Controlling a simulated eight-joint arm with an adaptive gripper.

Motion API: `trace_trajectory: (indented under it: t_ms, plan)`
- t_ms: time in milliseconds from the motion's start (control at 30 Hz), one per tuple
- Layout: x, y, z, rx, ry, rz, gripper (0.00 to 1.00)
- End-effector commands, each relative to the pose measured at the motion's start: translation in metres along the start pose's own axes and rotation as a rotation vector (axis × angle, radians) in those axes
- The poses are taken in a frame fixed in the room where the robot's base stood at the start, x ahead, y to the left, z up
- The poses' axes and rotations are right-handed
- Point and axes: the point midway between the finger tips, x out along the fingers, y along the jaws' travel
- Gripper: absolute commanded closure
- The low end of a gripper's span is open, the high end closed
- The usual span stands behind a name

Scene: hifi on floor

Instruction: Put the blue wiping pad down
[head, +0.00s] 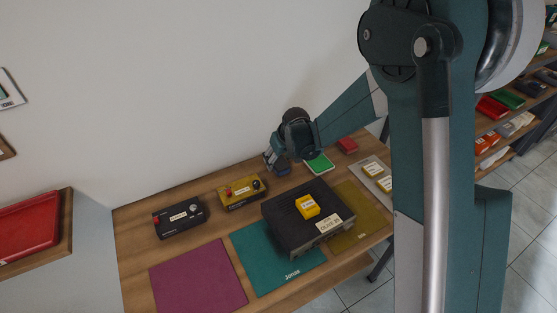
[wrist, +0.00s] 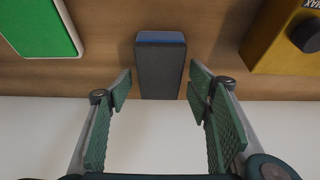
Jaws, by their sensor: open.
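The blue wiping pad (wrist: 160,66), a dark grey block with a blue end, is on the wooden tabletop close to the wall in the wrist view. My gripper (wrist: 160,88) is open, with one ribbed green finger on each side of the pad's near end. A gap shows between each finger and the pad, and nothing is held. In the head view my gripper (head: 272,161) is low over the back of the table, between the yellow box and the green-topped item. The pad shows there as a small dark blue shape (head: 282,170), partly hidden by the gripper.
A yellow box with knobs (head: 241,191) and a green-topped item (head: 319,163) flank the pad. A black hi-fi unit (head: 290,228) with a yellow block (head: 307,206) on it stands in front. A black box (head: 181,217) sits left. The purple mat (head: 198,280) is bare.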

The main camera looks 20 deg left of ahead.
Motion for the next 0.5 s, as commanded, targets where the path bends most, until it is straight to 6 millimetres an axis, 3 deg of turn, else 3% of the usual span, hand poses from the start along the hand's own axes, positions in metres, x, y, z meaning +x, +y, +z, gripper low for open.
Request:
trace_trajectory:
  t_ms: [500]
  plan:
    - [-0.056, 0.000, 0.002, 0.001, 0.000, 0.000, 0.49]
